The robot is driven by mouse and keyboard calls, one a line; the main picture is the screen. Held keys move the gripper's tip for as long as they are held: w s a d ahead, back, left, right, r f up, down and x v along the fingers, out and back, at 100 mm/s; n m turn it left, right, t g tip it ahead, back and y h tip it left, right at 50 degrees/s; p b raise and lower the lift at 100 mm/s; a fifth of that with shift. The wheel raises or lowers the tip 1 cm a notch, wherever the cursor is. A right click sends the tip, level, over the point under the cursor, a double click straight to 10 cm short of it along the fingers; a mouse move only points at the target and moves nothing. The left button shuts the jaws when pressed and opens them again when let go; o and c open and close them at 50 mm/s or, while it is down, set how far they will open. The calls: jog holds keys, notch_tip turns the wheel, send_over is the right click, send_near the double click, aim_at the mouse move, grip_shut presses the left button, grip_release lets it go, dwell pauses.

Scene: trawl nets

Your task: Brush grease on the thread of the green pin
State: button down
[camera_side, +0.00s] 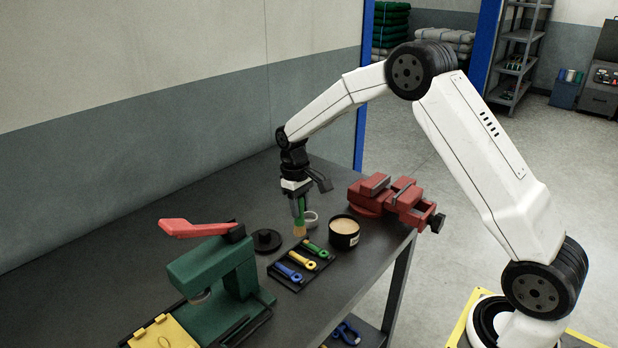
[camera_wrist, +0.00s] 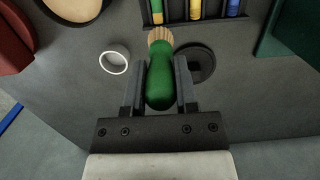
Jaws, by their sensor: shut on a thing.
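My gripper (camera_wrist: 160,88) is shut on the green handle of a brush (camera_wrist: 160,82), whose pale bristles (camera_wrist: 160,36) point down and away from the jaws. In the side view my gripper (camera_side: 298,205) holds the brush (camera_side: 300,228) upright over the bench. The green pin (camera_side: 314,250) lies in a dark tray (camera_side: 286,282), beside a yellow pin (camera_side: 302,260) and a blue pin (camera_side: 289,272). An open tub of tan grease (camera_side: 344,227) stands right of the brush. The wrist view cuts off much of the tub and the pins. I cannot tell whether grease is on the bristles.
A white ring or cup (camera_wrist: 114,60) stands near the brush. A round black lid (camera_side: 267,240) lies to its left. A red vise (camera_side: 385,196) is at the right and a green press with a red lever (camera_side: 215,270) at the left. The rear bench is clear.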

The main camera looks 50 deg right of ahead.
jog(key=shift+r, duration=3.1)
